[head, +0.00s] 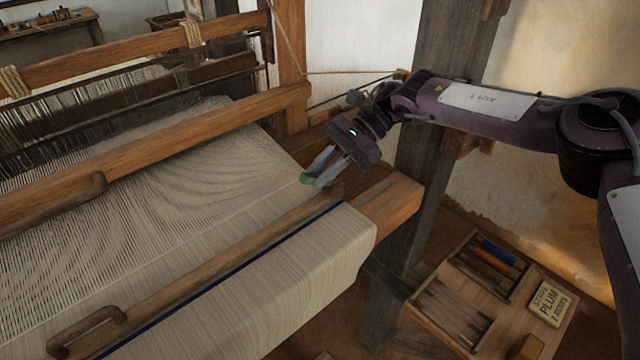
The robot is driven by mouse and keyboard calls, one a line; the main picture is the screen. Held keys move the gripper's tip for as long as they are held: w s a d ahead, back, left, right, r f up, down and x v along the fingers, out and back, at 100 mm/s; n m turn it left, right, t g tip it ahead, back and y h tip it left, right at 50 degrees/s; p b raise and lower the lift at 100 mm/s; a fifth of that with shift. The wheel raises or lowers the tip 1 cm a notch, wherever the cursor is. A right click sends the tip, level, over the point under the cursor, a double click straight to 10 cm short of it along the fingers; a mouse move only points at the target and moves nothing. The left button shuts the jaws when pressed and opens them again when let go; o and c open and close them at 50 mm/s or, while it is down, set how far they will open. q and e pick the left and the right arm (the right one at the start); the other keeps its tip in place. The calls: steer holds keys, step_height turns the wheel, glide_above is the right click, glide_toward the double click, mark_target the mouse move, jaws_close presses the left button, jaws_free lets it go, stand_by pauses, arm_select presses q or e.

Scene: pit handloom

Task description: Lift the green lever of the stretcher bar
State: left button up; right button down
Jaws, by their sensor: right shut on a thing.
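My right gripper (314,181) comes in from the right and is shut on the green lever. The stretcher bar (215,262) appears as a long wooden bar lying across the cloth, running from lower left up to the right, close by the fingertips. Whether the lever is raised from the bar cannot be told. My left gripper is not in view.
Woven cloth (300,260) wraps over the front beam (390,205). A wooden beam (200,128) crosses above the warp. A dark post (440,120) stands behind my right arm. A wooden tray (470,310) with bobbins and a "PLUM" card (548,304) lies lower right.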

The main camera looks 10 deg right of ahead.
steer(key=shift+d+y, duration=0.1)
steer(key=shift+y, duration=0.2)
steer(key=c, duration=1.3)
jaws_free()
steer(key=shift+w+r+b, duration=0.1)
steer(key=shift+r+b, duration=0.05)
steer(key=shift+b, duration=0.15)
steer(key=shift+r, duration=0.25)
steer(key=shift+r+b, duration=2.7)
steer(key=shift+r, duration=6.95)
